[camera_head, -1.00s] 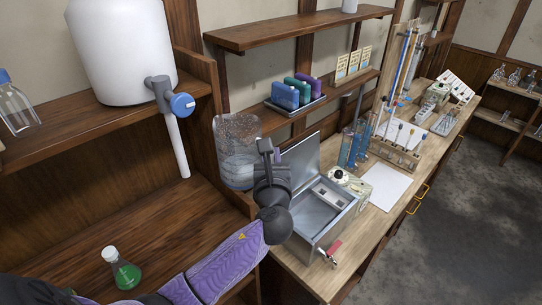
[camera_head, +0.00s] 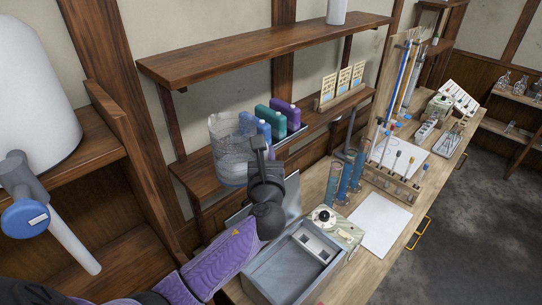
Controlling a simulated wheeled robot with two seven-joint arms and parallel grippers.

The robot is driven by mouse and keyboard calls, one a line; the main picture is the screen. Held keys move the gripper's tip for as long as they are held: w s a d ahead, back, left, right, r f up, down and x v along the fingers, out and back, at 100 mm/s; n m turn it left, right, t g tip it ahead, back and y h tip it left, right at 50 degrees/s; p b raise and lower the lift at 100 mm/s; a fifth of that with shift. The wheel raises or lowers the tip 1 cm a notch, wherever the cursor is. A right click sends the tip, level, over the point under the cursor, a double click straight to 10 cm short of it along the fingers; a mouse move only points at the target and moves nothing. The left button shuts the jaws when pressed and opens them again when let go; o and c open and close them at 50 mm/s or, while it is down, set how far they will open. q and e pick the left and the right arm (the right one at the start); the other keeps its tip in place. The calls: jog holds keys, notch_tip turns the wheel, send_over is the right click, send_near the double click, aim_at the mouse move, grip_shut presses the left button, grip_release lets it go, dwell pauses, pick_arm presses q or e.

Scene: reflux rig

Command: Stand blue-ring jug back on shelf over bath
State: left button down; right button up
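The clear glass jug (camera_head: 228,157) hangs upright in my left gripper (camera_head: 258,152), which appears shut on its right side. A blue ring on the jug cannot be made out clearly. The jug is in front of the left part of the lower wall shelf (camera_head: 196,182) and overlaps it in the picture; I cannot tell whether its base touches the shelf. The grey metal bath (camera_head: 262,279) stands on the bench below with its lid (camera_head: 292,196) raised, partly hidden by my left arm. My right gripper is not in view.
Blue, green and purple bottles (camera_head: 290,112) stand on the lower shelf right beside the jug. Cards (camera_head: 343,83) stand farther right. The upper shelf (camera_head: 255,50) runs above. Blue cylinders (camera_head: 345,178) and a white sheet (camera_head: 380,224) are on the bench. A large white tank (camera_head: 35,95) is at left.

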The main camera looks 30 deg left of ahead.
aim_at(233, 166)
pick_arm(q)
jog(key=w+a+b, duration=0.1)
jog(key=a, duration=0.2)
jog(key=a+b, duration=0.1)
jog(key=a, duration=0.2)
jog(key=w+a+b, duration=0.1)
jog(key=a, duration=0.3)
jog(key=shift+w, duration=0.35)
jog(key=shift+a+f+b, duration=0.2)
jog(key=shift+f+b, duration=0.2)
jog(key=shift+b, duration=0.05)
jog(key=shift+f+b, duration=0.45)
jog(key=shift+f, duration=0.55)
grip_release()
jog(key=shift+d, duration=0.1)
jog(key=shift+s, duration=0.1)
jog(key=shift+p+v, duration=1.15)
jog(key=shift+v, duration=1.25)
jog(key=shift+d, duration=0.1)
